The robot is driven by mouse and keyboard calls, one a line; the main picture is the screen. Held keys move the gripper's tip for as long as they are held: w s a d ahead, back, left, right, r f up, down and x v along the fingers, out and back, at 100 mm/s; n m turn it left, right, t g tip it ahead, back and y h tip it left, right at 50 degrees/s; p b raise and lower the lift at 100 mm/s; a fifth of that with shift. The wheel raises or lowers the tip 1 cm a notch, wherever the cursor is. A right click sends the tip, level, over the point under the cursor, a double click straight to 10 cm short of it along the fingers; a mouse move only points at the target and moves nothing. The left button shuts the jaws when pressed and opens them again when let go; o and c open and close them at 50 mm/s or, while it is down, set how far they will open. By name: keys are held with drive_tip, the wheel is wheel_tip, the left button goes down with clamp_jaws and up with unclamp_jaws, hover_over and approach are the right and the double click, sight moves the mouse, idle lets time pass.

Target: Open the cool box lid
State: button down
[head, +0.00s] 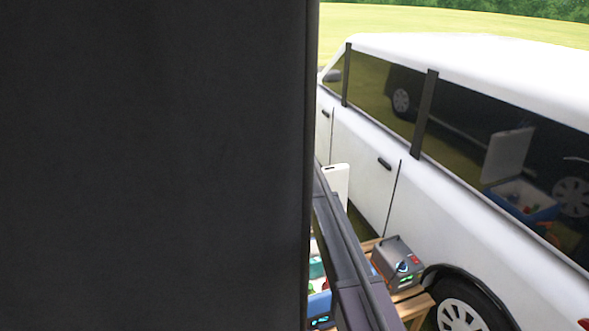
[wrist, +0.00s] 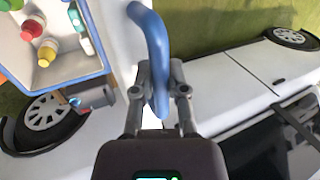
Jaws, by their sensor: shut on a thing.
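In the wrist view my gripper (wrist: 160,78) is shut on the blue handle (wrist: 148,30) of the cool box lid. The white lid (wrist: 106,22) stands raised, beside the open mouth of the cool box (wrist: 84,72). Bottles with red, white and yellow parts show inside the box. In the head view a dark part of mine hides most of the left side. The lid's white edge (head: 336,184) stands upright there, and a bit of the blue box (head: 319,306) shows low down. The van window reflects the open box with its lid up.
A grey power unit (head: 398,262) with a lit panel sits on a wooden stand (head: 412,303) next to the cool box. A white van (head: 380,165) stands close behind, its wheel (head: 462,315) low right. Grass lies beyond.

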drive_tip(key=c, duration=0.6)
unclamp_jaws()
drive_tip(key=shift+r, duration=0.1)
drive_tip(key=shift+c, duration=0.2)
drive_tip(key=w+a+r+p, duration=0.1)
drive_tip(key=w+r+p, duration=0.1)
drive_tip(key=r+p, duration=0.5)
drive_tip(key=w+a+r+p, duration=0.1)
drive_tip(key=w+r+p, duration=0.2)
drive_tip(key=r+p, duration=0.5)
idle(1.2)
drive_tip(key=shift+d+f, duration=0.1)
idle(0.5)
drive_tip(key=s+d+f+n+g+b, duration=0.1)
drive_tip(key=s+d+f+n+b, duration=0.3)
drive_tip(key=s, duration=1.7)
drive_tip(key=s+d+f+n+g+h+b, duration=0.1)
drive_tip(key=s+d+f+n+b, duration=0.4)
drive_tip(key=s+d, duration=0.6)
drive_tip(key=s+d+f+n+g+b, duration=0.2)
drive_tip(key=s+d+f+n+b, duration=0.2)
drive_tip(key=s, duration=2.7)
drive_tip(key=d+f+b, duration=0.3)
drive_tip(key=f, duration=0.1)
drive_tip(key=shift+d+f+n+h, duration=0.2)
drive_tip(key=shift+n+h, duration=0.1)
drive_tip(key=shift+n, duration=0.1)
